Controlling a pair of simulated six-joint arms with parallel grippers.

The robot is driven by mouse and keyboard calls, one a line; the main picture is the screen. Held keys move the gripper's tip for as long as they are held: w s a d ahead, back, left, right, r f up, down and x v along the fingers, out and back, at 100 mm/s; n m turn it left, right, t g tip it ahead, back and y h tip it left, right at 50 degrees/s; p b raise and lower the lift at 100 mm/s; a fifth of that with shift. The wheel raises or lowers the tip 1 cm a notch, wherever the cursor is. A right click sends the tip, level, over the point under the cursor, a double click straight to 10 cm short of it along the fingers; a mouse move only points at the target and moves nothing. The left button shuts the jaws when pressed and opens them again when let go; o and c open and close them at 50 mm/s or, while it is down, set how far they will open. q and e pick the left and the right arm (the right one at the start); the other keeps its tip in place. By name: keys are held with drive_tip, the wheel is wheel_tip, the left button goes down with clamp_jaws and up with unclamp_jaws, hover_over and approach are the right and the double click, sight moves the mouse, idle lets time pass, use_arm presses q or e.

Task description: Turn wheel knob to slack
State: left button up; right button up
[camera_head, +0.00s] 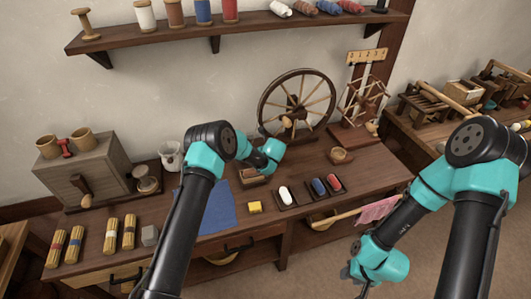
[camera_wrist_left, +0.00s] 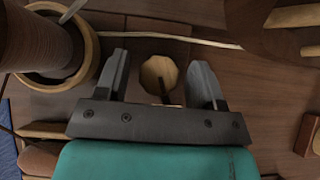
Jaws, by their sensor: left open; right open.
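The spinning wheel (camera_head: 297,103) is dark with pale spokes and stands at the back of the table. A small tan knob (camera_head: 287,122) shows low at its front. In the left wrist view, a pale faceted wooden knob (camera_wrist_left: 158,74) on a dark stem lies between the fingers of my open left gripper (camera_wrist_left: 160,62), with gaps on both sides. Whether the fingers are level with it in depth I cannot tell. In the head view my left arm hides most of that gripper. My right gripper (camera_head: 360,279) is open and empty, low at the right front.
A round wooden cup-like piece (camera_wrist_left: 72,45) stands close left of the left fingers. A yarn winder (camera_head: 362,105) stands right of the wheel. Small trays with bobbins (camera_head: 286,195), a yellow block (camera_head: 254,207) and a blue cloth (camera_head: 215,207) lie in front.

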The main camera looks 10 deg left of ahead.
use_arm(q)
drive_tip(key=shift+w+a+f, duration=0.1)
drive_tip(key=shift+w+f, duration=0.05)
drive_tip(key=shift+f, duration=0.05)
drive_tip(key=shift+c, duration=0.4)
drive_tip(key=c, duration=0.8)
drive_tip(key=shift+n, duration=0.3)
drive_tip(key=shift+n+g+y, duration=0.5)
drive_tip(key=shift+n+y, duration=0.3)
drive_tip(key=shift+n, duration=0.1)
drive_tip(key=shift+n+g+y, duration=0.8)
drive_tip(key=shift+n, duration=0.6)
